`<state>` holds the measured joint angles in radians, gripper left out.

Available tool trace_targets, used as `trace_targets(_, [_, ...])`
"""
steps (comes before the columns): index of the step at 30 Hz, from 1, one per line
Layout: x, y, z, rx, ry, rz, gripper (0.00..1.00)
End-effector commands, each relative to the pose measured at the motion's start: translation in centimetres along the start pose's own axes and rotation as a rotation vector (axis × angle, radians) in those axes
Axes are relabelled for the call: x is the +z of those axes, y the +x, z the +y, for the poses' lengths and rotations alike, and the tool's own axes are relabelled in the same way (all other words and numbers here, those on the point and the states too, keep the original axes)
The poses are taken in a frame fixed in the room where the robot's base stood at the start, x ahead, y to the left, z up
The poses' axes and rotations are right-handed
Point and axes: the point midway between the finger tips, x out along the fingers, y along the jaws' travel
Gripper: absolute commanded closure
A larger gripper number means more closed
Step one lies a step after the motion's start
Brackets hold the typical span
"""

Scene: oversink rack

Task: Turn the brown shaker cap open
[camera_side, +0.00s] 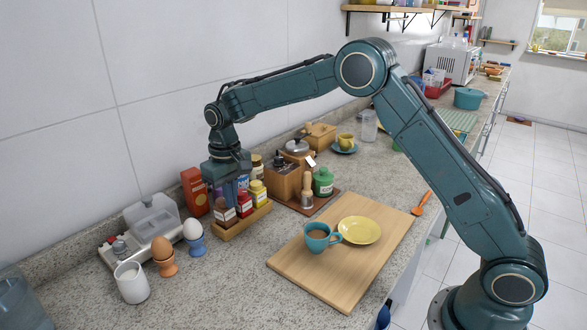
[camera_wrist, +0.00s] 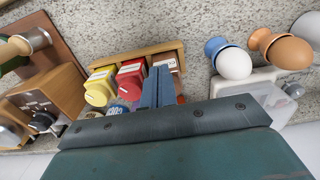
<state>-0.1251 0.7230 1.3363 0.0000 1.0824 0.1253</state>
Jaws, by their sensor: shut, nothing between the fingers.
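The brown shaker (camera_side: 226,216) stands upright in the wooden rack (camera_side: 238,229) at its left end, beside the red shaker (camera_side: 245,207) and the yellow shaker (camera_side: 258,194). My gripper (camera_side: 230,196) points down at the brown shaker, its fingers shut and empty. In the wrist view, the shut fingers (camera_wrist: 158,70) cover much of the brown shaker (camera_wrist: 175,70), so its cap is mostly hidden and I cannot tell how it is turned. I cannot tell whether the fingers touch it. The red shaker (camera_wrist: 131,80) is close beside the fingers.
Two eggs in cups, a white cup (camera_side: 132,283) and a grey-white appliance (camera_side: 150,220) stand left of the rack. A red box (camera_side: 195,191) is behind it. A wooden block (camera_side: 283,180) is to the right. A board (camera_side: 350,255) carries a teal cup and yellow saucer.

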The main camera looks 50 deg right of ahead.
Motion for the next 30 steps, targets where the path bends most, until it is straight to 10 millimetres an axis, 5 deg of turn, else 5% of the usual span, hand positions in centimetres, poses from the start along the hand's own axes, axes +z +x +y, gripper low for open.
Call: trace_targets(30, [0.7, -1.1, 0.2, 0.0, 0.0, 0.002, 1.0])
